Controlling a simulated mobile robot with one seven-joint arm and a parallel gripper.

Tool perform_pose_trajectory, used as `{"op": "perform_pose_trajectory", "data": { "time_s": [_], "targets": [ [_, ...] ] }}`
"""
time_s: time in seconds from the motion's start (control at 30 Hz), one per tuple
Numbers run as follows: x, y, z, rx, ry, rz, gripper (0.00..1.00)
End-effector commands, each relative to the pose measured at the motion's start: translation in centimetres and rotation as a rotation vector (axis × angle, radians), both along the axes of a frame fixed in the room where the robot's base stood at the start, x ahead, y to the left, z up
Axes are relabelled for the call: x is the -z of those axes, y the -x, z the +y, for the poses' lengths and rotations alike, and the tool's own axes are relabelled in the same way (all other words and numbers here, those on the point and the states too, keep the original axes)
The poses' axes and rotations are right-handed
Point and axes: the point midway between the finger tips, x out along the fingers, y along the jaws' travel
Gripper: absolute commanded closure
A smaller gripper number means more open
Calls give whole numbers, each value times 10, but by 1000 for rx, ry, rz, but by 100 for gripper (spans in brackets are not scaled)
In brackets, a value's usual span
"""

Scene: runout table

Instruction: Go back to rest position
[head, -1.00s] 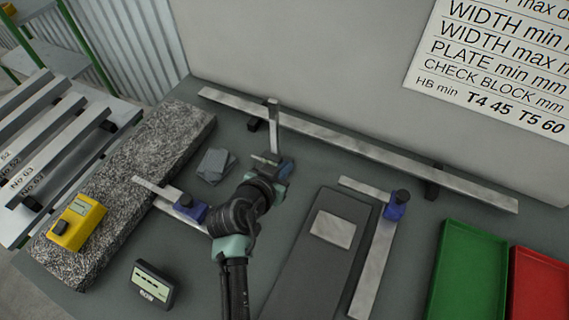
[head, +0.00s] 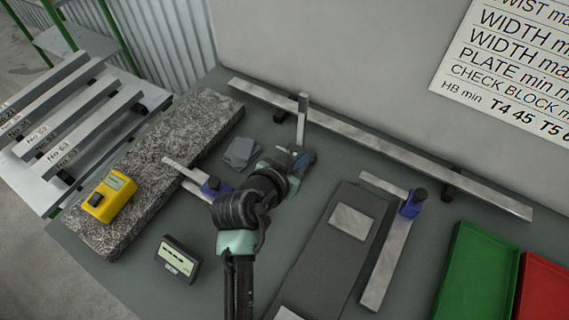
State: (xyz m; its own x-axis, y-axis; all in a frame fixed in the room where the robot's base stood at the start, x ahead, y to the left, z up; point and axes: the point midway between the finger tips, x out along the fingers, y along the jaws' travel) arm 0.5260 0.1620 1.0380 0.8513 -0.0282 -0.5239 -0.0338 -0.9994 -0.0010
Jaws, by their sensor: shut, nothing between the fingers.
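My gripper (head: 298,158) is at the end of my dark arm, above the middle of the grey table (head: 215,265). It is shut and holds nothing that I can see. Its fingertips are small and partly hidden by the wrist. Behind it a short upright metal strip (head: 303,118) stands near the long straight bar (head: 385,150). A small stack of grey plates (head: 241,152) lies just left of the gripper, apart from it.
A granite slab (head: 205,120) carries a yellow gauge (head: 110,195). A blue-headed square (head: 183,175) lies left of my arm, another (head: 388,250) right of a dark plate (head: 320,260). A small display (head: 177,259) stands in front. Green (head: 475,275) and red (head: 543,290) trays are right.

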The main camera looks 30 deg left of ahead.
Motion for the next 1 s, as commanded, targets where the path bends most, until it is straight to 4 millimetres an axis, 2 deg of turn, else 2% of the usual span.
{"op": "perform_pose_trajectory", "data": {
  "time_s": [0.2,0.4,0.8,0.87,0.93,0.97,1.0],
  "targets": [
    [-19,32,1,-1,0,-2,100],
    [-31,49,2,-1,0,-2,100],
    [-38,51,2,-1,-6,-10,100],
    [-50,44,1,-4,-20,-35,100],
    [-76,30,-1,-11,-48,-87,100],
    [-91,23,-3,-15,-62,-118,100],
    [-114,12,-7,-22,-83,-168,100]
  ]
}}
